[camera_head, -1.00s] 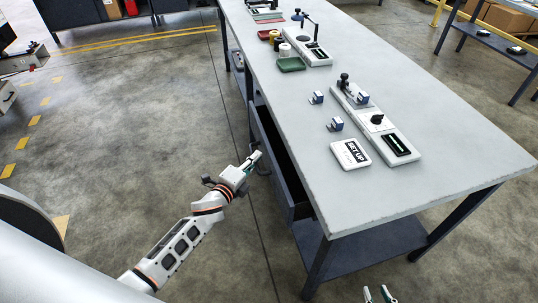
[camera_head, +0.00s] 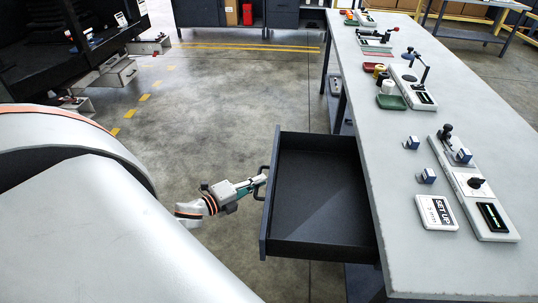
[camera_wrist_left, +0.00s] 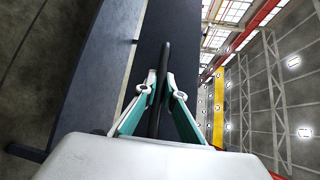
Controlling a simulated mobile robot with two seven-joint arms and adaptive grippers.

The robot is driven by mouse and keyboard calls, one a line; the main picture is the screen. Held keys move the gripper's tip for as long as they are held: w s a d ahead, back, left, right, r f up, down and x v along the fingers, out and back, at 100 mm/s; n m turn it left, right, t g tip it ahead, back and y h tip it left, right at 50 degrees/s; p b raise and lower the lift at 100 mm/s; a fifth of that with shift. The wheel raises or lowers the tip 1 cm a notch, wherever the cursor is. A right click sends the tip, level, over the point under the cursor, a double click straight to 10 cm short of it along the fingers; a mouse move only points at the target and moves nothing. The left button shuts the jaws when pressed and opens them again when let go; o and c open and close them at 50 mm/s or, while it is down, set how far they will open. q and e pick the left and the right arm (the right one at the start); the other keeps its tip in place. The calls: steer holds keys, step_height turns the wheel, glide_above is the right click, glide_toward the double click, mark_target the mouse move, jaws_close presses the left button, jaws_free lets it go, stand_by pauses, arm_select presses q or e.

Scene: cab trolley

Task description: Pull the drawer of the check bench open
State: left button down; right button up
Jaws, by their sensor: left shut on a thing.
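The check bench (camera_head: 400,215) has a long grey top running from the front right to the back. Its dark drawer (camera_head: 318,200) stands well out from the bench's left side, and the inside that shows is empty. My left gripper (camera_head: 263,181) is at the drawer's outer front, shut on the black bar handle (camera_head: 264,172). In the left wrist view the handle (camera_wrist_left: 164,75) runs between the two fingers, with the dark drawer front beside it. My right gripper is out of view.
On the bench top are a SET UP sign (camera_head: 435,212), a white device panel (camera_head: 473,190), small blue-and-white blocks (camera_head: 427,176) and a green tray (camera_head: 391,102). The floor (camera_head: 230,100) left of the bench is clear.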

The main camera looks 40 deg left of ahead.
arm_select(q)
steer(key=shift+a, duration=0.1)
steer(key=c, duration=2.1)
jaws_free()
steer(key=shift+c, duration=0.2)
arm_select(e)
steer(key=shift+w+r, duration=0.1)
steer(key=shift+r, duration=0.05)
arm_select(q)
steer(key=shift+s, duration=0.1)
steer(key=v, duration=1.2)
steer(key=shift+a, duration=0.1)
